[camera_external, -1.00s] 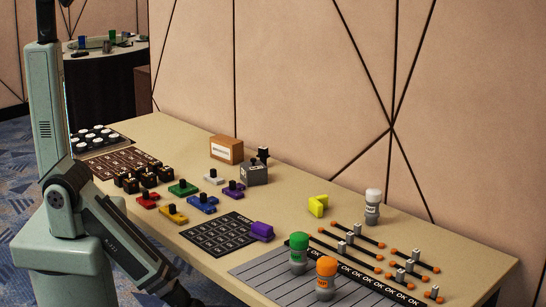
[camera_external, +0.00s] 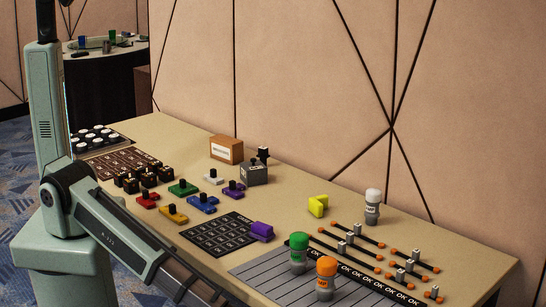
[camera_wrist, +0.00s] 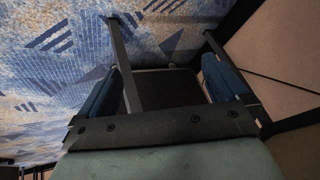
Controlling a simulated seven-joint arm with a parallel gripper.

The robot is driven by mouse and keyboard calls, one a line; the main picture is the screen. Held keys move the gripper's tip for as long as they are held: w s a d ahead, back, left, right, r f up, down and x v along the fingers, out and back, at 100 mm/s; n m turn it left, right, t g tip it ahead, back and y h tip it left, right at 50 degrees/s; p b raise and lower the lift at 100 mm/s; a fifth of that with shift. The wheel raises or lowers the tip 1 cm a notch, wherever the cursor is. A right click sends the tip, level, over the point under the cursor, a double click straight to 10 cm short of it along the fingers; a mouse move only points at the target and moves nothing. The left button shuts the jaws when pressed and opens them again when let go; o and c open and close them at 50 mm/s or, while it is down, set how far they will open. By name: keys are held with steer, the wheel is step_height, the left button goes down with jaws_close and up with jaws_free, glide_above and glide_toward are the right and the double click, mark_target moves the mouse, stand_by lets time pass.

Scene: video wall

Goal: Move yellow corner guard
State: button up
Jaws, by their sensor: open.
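The yellow corner guard (camera_external: 318,205) sits on the tan table in the external view, right of the middle and toward the wall. It is a small bright L-shaped or notched block, with clear table around it. My gripper (camera_wrist: 163,75) shows in the wrist view with its two blue-sided fingers spread apart. The corner guard is not in the wrist view. In the external view my arm reaches down to the right in front of the table, and its end is cut off by the bottom edge, so my gripper is hidden there.
Right of the guard stands a white-capped bottle (camera_external: 373,207); in front are orange-ended rods (camera_external: 350,247). Green-capped (camera_external: 299,252) and orange-capped (camera_external: 326,278) bottles stand on the striped grey mat (camera_external: 262,273). A purple block (camera_external: 261,231) lies left. The wrist view shows blue carpet (camera_wrist: 60,50).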

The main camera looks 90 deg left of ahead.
steer(key=w+d+r+m+t+h, duration=0.15)
steer(key=w+d+r, duration=0.25)
steer(key=d+r, duration=0.4)
steer(key=w+d+r+m+t+h, duration=0.1)
steer(key=w+d+r+t+h, duration=0.1)
steer(key=w+d+r, duration=0.6)
steer(key=w+d+r+m+t+h, duration=0.1)
steer(key=d+r+t+h, duration=0.1)
steer(key=d+r, duration=0.65)
steer(key=w+a+r+n+t+y, duration=0.2)
steer(key=w+a+r, duration=0.4)
steer(key=w+r, duration=0.55)
steer(key=w+a+n+g+y, duration=0.2)
steer(key=a+n+g+y, duration=0.1)
steer(key=a, duration=1.8)
steer(key=w+a+n+g+y, duration=0.2)
steer(key=a+n+g+y, duration=0.15)
steer(key=a, duration=1.65)
steer(key=s+a+r+n+g+h, duration=0.1)
steer(key=s+a+g, duration=0.1)
steer(key=s+a, duration=0.5)
steer(key=s+a+r+n+g+h, duration=0.1)
steer(key=s+a, duration=0.5)
steer(key=a, duration=1)
steer(key=s+a+r+n+g+h, duration=0.2)
steer(key=s+a+g, duration=0.2)
steer(key=s+a, duration=0.3)
steer(key=shift+s+a+r, duration=0.15)
steer(key=shift+s+a, duration=0.15)
steer(key=shift+a, duration=2.3)
